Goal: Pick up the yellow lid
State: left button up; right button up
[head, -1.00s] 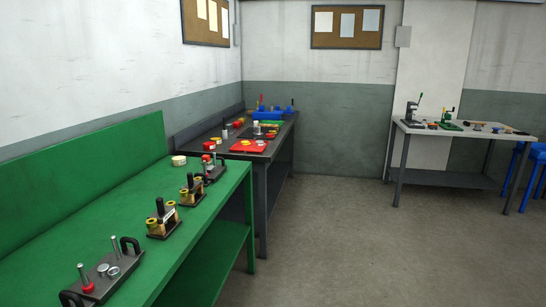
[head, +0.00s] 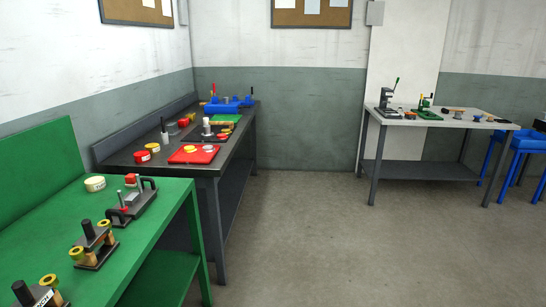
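A small yellow disc, perhaps the yellow lid (head: 190,149), lies on a red tray (head: 180,158) on the dark table at centre left. A paler round piece (head: 208,148) lies beside it on the tray. A round piece with a yellow top (head: 153,147) stands left of the tray, and a red one (head: 142,156) is close by. These are small, so I cannot tell for certain which is the lid. Neither of my grippers is in view.
The green bench (head: 150,228) with several die sets and a round cream tin (head: 95,183) fills the lower left. The dark table (head: 125,157) also holds a blue fixture (head: 228,104). A light table (head: 440,121) stands at right. The grey floor (head: 320,230) between is clear.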

aim_at(189, 149)
jog(key=i, duration=0.95)
jog(key=i+l+u, duration=0.1)
jog(key=i, duration=0.8)
jog(key=i+l+u, duration=0.1)
jog(key=i+u, duration=0.35)
jog(key=i+l+u, duration=0.25)
jog(key=i+u, duration=0.25)
jog(key=i+l+u, duration=0.3)
jog(key=l+u, duration=0.15)
jog(key=i+l+u, duration=0.3)
jog(key=l+u, duration=0.15)
